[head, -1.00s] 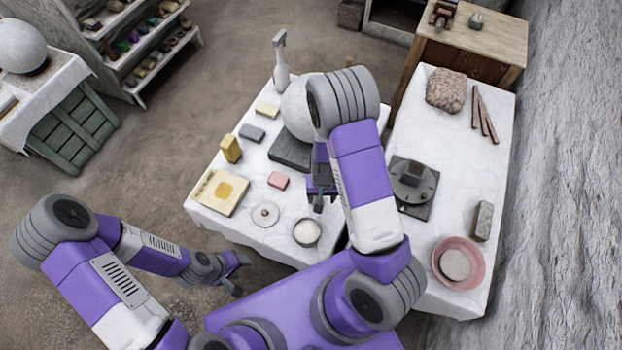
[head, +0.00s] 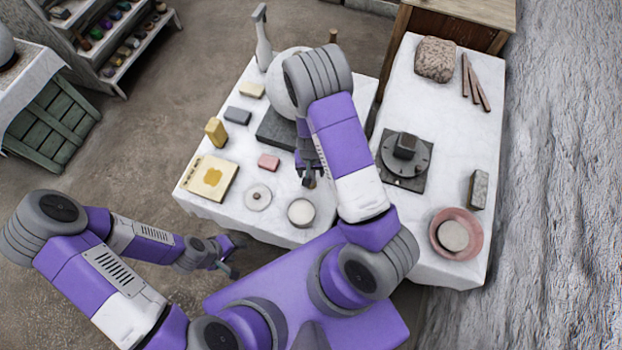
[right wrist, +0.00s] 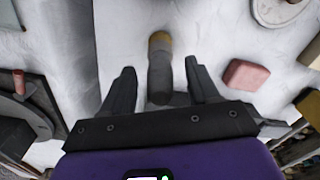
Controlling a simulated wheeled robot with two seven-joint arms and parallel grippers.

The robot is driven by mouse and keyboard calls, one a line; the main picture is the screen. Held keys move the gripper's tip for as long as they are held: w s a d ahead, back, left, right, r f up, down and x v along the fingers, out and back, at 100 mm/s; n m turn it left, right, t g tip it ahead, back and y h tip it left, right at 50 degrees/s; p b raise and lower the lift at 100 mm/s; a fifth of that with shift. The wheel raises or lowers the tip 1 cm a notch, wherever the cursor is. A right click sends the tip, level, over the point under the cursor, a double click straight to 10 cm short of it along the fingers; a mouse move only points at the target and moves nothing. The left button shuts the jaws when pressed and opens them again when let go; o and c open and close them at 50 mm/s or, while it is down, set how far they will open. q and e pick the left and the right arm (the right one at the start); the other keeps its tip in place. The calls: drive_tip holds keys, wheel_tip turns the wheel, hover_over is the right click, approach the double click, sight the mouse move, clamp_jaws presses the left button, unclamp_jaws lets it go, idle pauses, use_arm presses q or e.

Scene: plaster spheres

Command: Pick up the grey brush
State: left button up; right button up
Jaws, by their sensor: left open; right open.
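The likely grey brush (right wrist: 160,70) shows in the right wrist view as a short grey shaft with a yellowish end, over the white cloth. It lies in line with the gap between the fingers of my right gripper (right wrist: 159,64), which is open. I cannot tell whether they touch. In the head view my right gripper (head: 308,178) hangs over the middle table, right of the pink block (head: 268,161); my arm and gripper mostly hide the brush there. My left gripper (head: 232,259) is open and empty, off the table's front edge.
The middle table (head: 225,155) also holds a white bowl (head: 301,212), a disc (head: 258,197), a yellow-stained board (head: 209,178), a dark slab (head: 277,130) and a white sphere (head: 283,98). The right table (head: 450,150) holds a turntable (head: 404,158) and a pink basin (head: 456,233).

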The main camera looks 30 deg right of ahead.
drive_tip(key=shift+c, duration=0.3)
clamp_jaws()
wheel_tip(320, 180, up, 10)
drive_tip(key=p, duration=0.4)
